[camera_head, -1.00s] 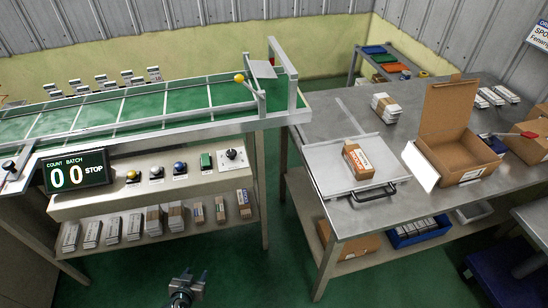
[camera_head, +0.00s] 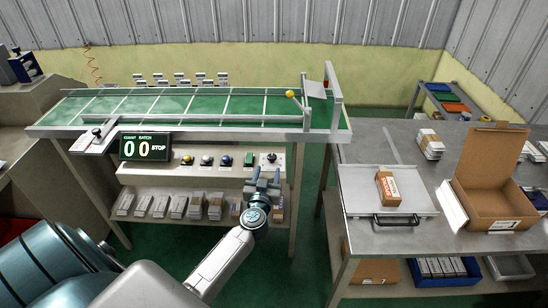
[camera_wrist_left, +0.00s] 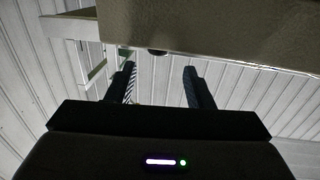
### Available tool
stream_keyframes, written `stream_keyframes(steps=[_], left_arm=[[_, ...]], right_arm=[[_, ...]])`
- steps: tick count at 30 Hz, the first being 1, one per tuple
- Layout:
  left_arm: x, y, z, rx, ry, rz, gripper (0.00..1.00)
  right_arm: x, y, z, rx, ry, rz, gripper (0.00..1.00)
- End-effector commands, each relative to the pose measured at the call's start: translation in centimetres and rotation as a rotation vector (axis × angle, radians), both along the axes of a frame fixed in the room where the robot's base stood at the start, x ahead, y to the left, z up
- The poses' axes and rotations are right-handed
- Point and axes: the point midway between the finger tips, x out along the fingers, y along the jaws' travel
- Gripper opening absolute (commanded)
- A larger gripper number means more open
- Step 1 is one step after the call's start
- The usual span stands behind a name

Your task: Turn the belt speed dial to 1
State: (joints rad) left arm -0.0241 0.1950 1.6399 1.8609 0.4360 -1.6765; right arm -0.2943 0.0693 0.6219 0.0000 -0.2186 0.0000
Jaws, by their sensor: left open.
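A black dial (camera_head: 271,157) on a white plate sits at the right end of the beige control panel (camera_head: 180,171); its markings are too small to read. A second black knob (camera_head: 97,132) is on a plate at the conveyor's left front. My left gripper (camera_head: 264,177) is open and empty, just below and in front of the right dial in the head view, apart from it as far as I can tell. In the left wrist view, the open fingers (camera_wrist_left: 160,83) point towards a beige edge with a small dark piece (camera_wrist_left: 157,52) between them. My right gripper is out of view.
Wrapped packs (camera_head: 178,207) stand on the shelf below. The green conveyor (camera_head: 200,104) runs above. A metal table (camera_head: 390,236) stands to the right.

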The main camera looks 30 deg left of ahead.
Motion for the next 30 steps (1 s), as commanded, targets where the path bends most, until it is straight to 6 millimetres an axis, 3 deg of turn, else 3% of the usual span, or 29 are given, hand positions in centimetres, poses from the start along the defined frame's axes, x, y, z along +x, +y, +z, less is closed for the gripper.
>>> stream_keyframes(steps=[6, 12, 18, 26, 30], left_arm=[[4.1, 1.8, 0.0, 0.0, -0.002, 0.0, 0.47], [6.8, 3.0, 0.0, -0.001, -0.001, 0.0, 0.47], [7.9, 3.5, 0.0, -0.001, 0.0, -0.001, 0.47], [7.9, 3.5, 0.0, -0.001, 0.0, -0.001, 0.47], [7.9, 3.5, 0.0, -0.001, 0.0, -0.001, 0.2]], right_arm=[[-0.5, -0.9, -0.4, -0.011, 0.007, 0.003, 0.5], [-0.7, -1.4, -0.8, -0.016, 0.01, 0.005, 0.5], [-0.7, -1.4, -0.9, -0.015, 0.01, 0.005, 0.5], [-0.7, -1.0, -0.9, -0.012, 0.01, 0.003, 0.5], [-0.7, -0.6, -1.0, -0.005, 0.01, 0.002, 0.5]])
